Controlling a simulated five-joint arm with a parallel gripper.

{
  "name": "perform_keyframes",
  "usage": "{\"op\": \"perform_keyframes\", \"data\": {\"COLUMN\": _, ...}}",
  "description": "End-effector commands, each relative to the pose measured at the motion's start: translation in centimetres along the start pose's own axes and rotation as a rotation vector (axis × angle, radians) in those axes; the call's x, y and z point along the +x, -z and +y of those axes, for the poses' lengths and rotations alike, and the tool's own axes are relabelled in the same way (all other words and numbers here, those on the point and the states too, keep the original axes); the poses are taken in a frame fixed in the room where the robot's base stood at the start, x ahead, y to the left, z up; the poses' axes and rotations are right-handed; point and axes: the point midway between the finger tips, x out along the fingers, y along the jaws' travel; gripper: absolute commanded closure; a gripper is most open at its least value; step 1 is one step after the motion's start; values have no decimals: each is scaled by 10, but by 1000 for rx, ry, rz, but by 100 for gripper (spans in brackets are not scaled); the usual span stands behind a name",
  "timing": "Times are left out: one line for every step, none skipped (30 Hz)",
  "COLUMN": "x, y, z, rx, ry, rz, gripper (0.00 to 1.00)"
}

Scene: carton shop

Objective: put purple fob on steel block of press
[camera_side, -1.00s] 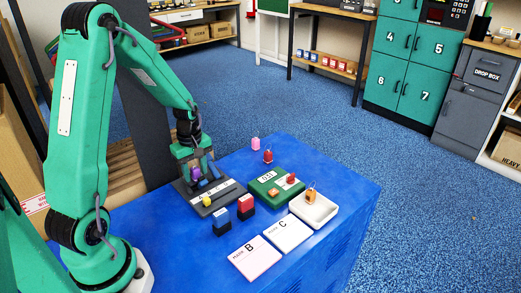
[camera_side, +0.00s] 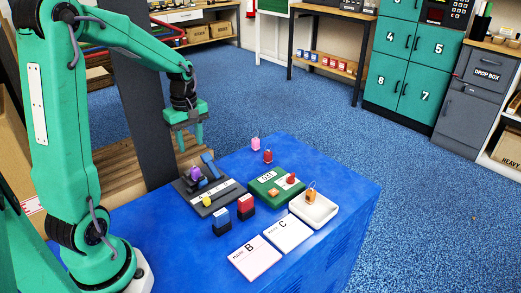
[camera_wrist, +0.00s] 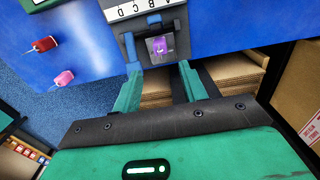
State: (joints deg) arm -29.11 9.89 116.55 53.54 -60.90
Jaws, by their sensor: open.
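The purple fob (camera_side: 195,172) stands at the press (camera_side: 216,194), a dark base with a blue lever (camera_side: 209,163), on the blue table. In the wrist view the purple fob (camera_wrist: 159,45) rests on the light grey steel block (camera_wrist: 169,57) of the press. My gripper (camera_side: 190,138) is raised above and behind the press, apart from the fob. In the wrist view my gripper (camera_wrist: 160,88) shows two green fingers spread wide with nothing between them.
Open air surrounds my gripper.

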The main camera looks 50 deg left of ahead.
Motion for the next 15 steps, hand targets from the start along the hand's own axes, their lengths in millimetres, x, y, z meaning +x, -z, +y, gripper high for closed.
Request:
{"op": "perform_keyframes", "data": {"x": -5, "y": 0, "z": 0, "rx": 0, "ry": -2, "rz": 1, "gripper": 57}}
{"op": "perform_keyframes", "data": {"x": -7, "y": 0, "z": 0, "rx": 0, "ry": -1, "rz": 1, "gripper": 57}}
{"op": "perform_keyframes", "data": {"x": -10, "y": 0, "z": 0, "rx": 0, "ry": -1, "rz": 1, "gripper": 57}}
{"op": "perform_keyframes", "data": {"x": -11, "y": 0, "z": 0, "rx": 0, "ry": -1, "rz": 1, "gripper": 57}}
{"op": "perform_keyframes", "data": {"x": -12, "y": 0, "z": 0, "rx": 0, "ry": -1, "rz": 1, "gripper": 57}}
{"op": "perform_keyframes", "data": {"x": -13, "y": 0, "z": 0, "rx": 0, "ry": -1, "rz": 1, "gripper": 57}}
{"op": "perform_keyframes", "data": {"x": -14, "y": 0, "z": 0, "rx": 0, "ry": -1, "rz": 0, "gripper": 57}}
{"op": "perform_keyframes", "data": {"x": -14, "y": 0, "z": 0, "rx": 0, "ry": 0, "rz": 0, "gripper": 57}}
{"op": "perform_keyframes", "data": {"x": -15, "y": 0, "z": 0, "rx": 0, "ry": 0, "rz": 0, "gripper": 57}}
{"op": "perform_keyframes", "data": {"x": -15, "y": 0, "z": 0, "rx": 0, "ry": 0, "rz": 0, "gripper": 57}}
{"op": "perform_keyframes", "data": {"x": -15, "y": 0, "z": 0, "rx": 0, "ry": 0, "rz": 0, "gripper": 57}}
{"op": "perform_keyframes", "data": {"x": -15, "y": 0, "z": 0, "rx": 0, "ry": 0, "rz": 0, "gripper": 57}}
{"op": "perform_keyframes", "data": {"x": -14, "y": 0, "z": 0, "rx": 0, "ry": 0, "rz": 0, "gripper": 57}}
{"op": "perform_keyframes", "data": {"x": -14, "y": 0, "z": 0, "rx": 0, "ry": 0, "rz": 0, "gripper": 57}}
{"op": "perform_keyframes", "data": {"x": -14, "y": 0, "z": 0, "rx": 0, "ry": 0, "rz": 0, "gripper": 57}}
